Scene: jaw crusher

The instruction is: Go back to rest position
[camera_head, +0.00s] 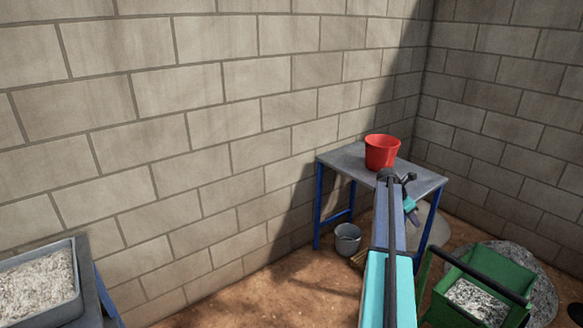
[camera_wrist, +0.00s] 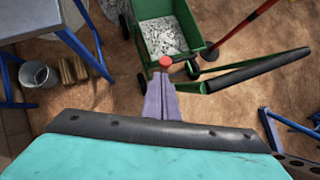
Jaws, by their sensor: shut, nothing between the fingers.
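My gripper (camera_wrist: 161,84) is shut and empty in the wrist view. Its narrow grey-purple fingers point toward the green cart, and a small red round shape shows at their tips. I cannot tell what that shape belongs to. In the head view my arm reaches up from the bottom, right of centre, in front of the table. The wrist end shows small beside the table's front edge, and the fingers are hard to make out there.
A red bucket (camera_head: 381,151) stands on a grey table (camera_head: 346,161) with blue legs. A grey bucket (camera_head: 347,239) is on the ground beneath. A green cart (camera_head: 448,279) holds grey gravel at right. A tray (camera_head: 72,287) of pale material is at left. Block walls stand behind.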

